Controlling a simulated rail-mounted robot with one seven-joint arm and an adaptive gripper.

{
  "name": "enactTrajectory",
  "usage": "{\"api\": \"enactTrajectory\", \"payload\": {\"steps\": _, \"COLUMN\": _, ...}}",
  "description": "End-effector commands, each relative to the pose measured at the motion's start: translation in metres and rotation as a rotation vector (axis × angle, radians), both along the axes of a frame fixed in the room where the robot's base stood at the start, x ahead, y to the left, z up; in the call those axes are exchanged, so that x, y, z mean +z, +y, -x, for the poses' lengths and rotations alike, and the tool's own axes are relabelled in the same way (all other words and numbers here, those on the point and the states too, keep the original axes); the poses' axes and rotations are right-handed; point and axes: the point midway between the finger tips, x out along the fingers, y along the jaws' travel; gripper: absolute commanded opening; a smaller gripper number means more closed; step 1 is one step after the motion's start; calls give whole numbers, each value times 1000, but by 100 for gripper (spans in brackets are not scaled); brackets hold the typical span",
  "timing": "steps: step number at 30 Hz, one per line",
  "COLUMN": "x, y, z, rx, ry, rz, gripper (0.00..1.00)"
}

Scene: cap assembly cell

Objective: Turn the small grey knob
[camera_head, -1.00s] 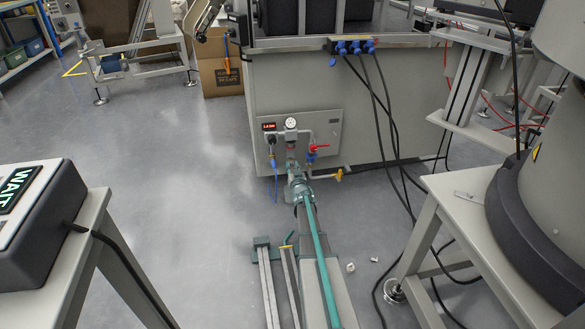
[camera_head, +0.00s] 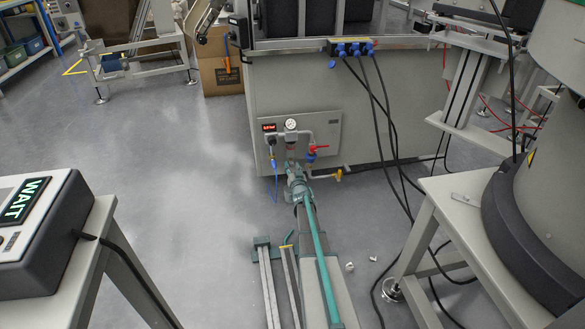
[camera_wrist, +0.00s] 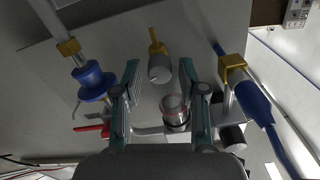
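The small grey knob (camera_wrist: 160,68) shows in the wrist view as a round grey cap on a brass stem, in front of the grey panel. My gripper (camera_wrist: 160,72) has its two teal fingers apart, one on each side of the knob, with visible gaps and no clear contact. In the head view my gripper (camera_head: 292,168) is at the lower part of the wall panel (camera_head: 328,128), below the round gauge (camera_head: 291,124). The knob cannot be made out there, as my gripper and the fittings crowd that spot.
A red-handled valve (camera_head: 319,147) with a blue body is right of the gauge; in the wrist view its red handle (camera_wrist: 92,131) is left of the fingers. A blue hose fitting (camera_wrist: 246,92) is close to the right finger. Black cables (camera_head: 385,120) hang right of the panel.

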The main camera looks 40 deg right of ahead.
Motion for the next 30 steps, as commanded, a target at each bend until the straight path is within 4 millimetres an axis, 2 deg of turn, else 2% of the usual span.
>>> {"api": "enactTrajectory", "payload": {"steps": 11, "x": 0, "y": 1, "z": 1, "rx": 0, "ry": 0, "rz": 0, "gripper": 51}}
{"api": "enactTrajectory", "payload": {"steps": 16, "x": 1, "y": 6, "z": 11, "rx": 0, "ry": 0, "rz": 0, "gripper": 51}}
{"api": "enactTrajectory", "payload": {"steps": 20, "x": 1, "y": 14, "z": 27, "rx": -1, "ry": 1, "rz": -1, "gripper": 51}}
{"api": "enactTrajectory", "payload": {"steps": 30, "x": 2, "y": 43, "z": 85, "rx": -1, "ry": 1, "rz": -1, "gripper": 51}}
